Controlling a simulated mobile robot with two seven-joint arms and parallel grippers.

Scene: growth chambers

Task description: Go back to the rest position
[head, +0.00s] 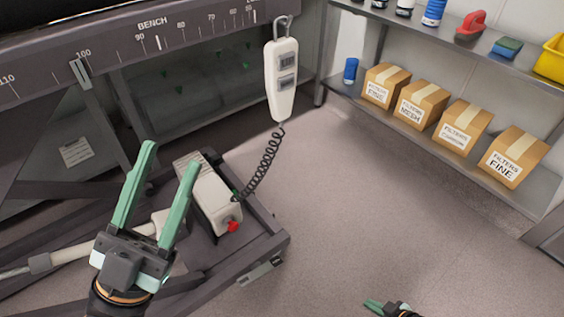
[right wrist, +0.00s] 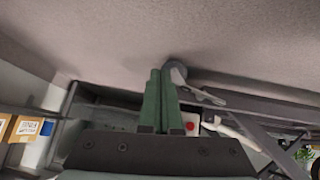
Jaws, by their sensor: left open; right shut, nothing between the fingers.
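My left gripper (head: 157,190) is in the lower left of the head view. Its two green fingers are spread apart with nothing between them, above the bench's lower frame. My right gripper (head: 373,306) shows only in part at the bottom edge of the head view, over bare floor. In the right wrist view the right gripper's green fingers (right wrist: 161,75) lie together and hold nothing.
A white hand control (head: 282,80) hangs by a hook from the bench rail (head: 120,50), with a coiled cable to a white box (head: 207,195) with a red button. Shelves at right hold cardboard filter boxes (head: 422,104). The floor (head: 370,210) between is clear.

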